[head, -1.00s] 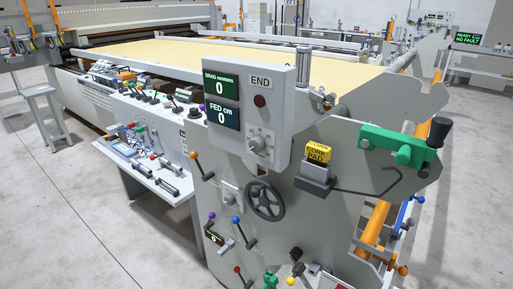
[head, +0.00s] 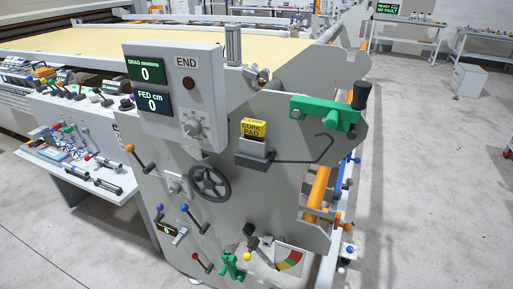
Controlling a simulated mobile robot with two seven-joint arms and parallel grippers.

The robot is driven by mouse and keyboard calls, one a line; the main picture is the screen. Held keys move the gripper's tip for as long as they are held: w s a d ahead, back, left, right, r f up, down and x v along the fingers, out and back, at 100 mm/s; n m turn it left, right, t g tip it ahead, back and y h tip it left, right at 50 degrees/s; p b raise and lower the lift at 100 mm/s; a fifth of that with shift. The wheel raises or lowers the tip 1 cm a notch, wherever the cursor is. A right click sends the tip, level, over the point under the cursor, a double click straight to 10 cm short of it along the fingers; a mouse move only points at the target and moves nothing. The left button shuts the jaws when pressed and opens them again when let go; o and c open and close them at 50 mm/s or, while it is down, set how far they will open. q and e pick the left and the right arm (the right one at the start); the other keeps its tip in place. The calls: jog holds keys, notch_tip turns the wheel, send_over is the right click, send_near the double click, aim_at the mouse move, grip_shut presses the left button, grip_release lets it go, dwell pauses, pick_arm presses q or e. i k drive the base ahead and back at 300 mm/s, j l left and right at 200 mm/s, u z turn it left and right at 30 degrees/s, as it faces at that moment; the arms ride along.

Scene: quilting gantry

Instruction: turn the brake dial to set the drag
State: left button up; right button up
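A grey control panel (head: 166,97) on the machine's end plate carries a round dial (head: 191,128) with marks around it, low at its right. The drag display (head: 146,73), in newtons, reads 0. The fed display (head: 153,102), in cm, also reads 0. A dark handwheel (head: 210,182) sits below the panel. A smaller grey knob on a pale plate (head: 175,184) is left of the handwheel. No label here names the brake dial. Neither of my grippers is in view.
Several coloured levers and a red-yellow-green gauge (head: 290,260) stick out lower down. A side shelf (head: 75,165) with tools stands left.

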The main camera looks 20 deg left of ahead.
aim_at(192, 127)
jog(key=u, duration=1.3)
